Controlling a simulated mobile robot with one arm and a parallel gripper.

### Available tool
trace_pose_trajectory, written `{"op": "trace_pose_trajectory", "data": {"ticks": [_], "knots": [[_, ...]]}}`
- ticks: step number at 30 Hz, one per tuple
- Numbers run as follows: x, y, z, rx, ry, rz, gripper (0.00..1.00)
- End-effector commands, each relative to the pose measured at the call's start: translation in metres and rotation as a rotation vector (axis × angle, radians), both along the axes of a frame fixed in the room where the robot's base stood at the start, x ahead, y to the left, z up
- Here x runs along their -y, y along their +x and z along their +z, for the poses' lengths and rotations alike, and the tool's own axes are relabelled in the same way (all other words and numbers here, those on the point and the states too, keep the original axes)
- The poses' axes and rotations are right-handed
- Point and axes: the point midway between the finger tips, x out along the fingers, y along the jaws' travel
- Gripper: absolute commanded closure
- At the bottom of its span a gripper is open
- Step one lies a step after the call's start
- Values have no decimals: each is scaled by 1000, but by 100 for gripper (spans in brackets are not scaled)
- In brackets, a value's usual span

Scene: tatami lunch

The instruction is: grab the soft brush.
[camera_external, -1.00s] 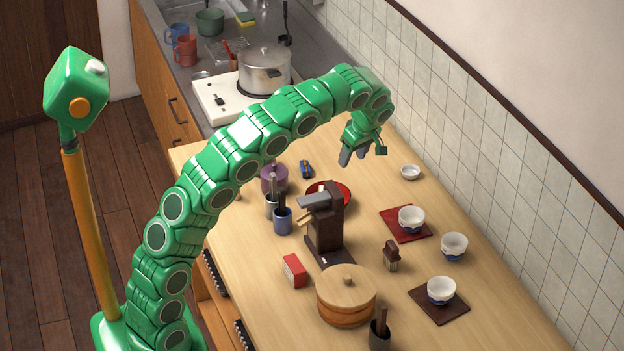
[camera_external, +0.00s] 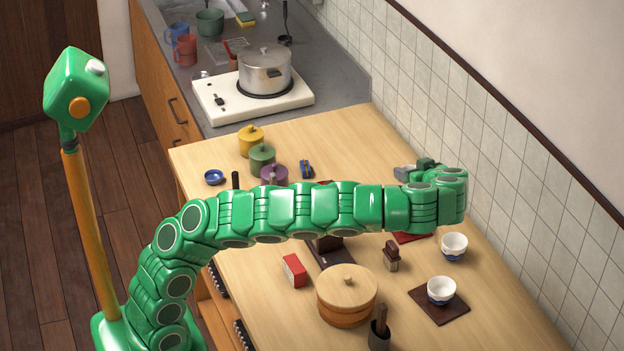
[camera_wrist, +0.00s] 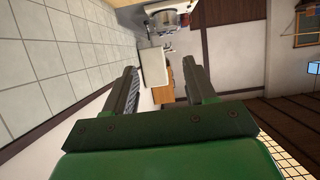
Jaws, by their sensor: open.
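A small upright dark brown object with a paler lower part (camera_external: 391,257) stands on the table, right of the lidded wooden tub. It looks like a brush, but it is too small to be sure it is the soft one. My gripper (camera_external: 405,173) is farther back, above the table near the tiled wall, its fingers pointing left and away from this object. In the wrist view my gripper (camera_wrist: 163,85) is open, with nothing between its fingers. The brush does not show in the wrist view.
A wooden tub (camera_external: 347,305), a dark holder (camera_external: 380,335), a red box (camera_external: 294,271) and white bowls (camera_external: 454,246) surround the brown object. My arm hides part of the table's middle. The tiled wall (camera_external: 520,160) is close on the right.

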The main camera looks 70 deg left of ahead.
Motion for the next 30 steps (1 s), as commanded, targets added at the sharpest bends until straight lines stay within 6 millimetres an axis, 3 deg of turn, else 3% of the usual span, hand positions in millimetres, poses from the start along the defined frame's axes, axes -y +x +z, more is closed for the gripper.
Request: {"op": "trace_pose_trajectory", "data": {"ticks": [8, 14, 30], "knots": [[2, 0, -27, 0, 9, -4, 45], [2, 0, -62, -2, 9, -2, 45], [2, 0, -208, -3, 7, -3, 45]]}}
